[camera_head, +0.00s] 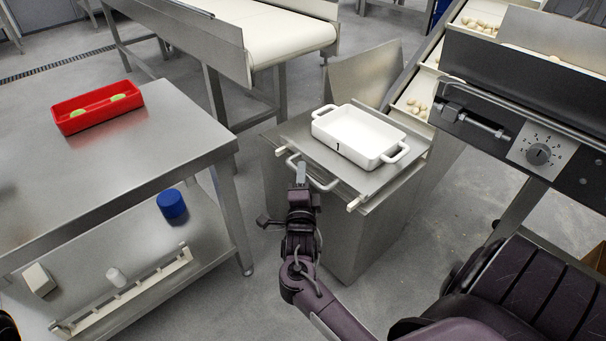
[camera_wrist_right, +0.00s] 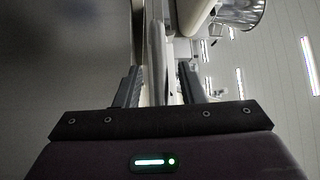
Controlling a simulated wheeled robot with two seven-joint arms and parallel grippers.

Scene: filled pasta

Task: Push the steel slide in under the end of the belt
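The steel slide (camera_head: 291,134) is a flat plate on top of a steel stand, with a bar handle (camera_head: 324,186) along its front edge. A white two-handled dish (camera_head: 322,131) marked 1 sits on it. The belt (camera_head: 426,91) with pale pasta pieces comes down behind and right of the slide; the dish is short of its lower end. My right gripper (camera_head: 301,172) is at the handle's left part. In the right wrist view its fingers (camera_wrist_right: 160,88) are apart with a pale bar (camera_wrist_right: 157,50) between or just beyond them; contact is unclear.
A steel table (camera_head: 165,133) with a red tray (camera_head: 73,122) stands at left; a blue cup (camera_head: 172,206) is on its lower shelf. A black panel with a dial (camera_head: 538,154) is at right. A white conveyor (camera_head: 275,35) stands behind. Floor shows between table and stand.

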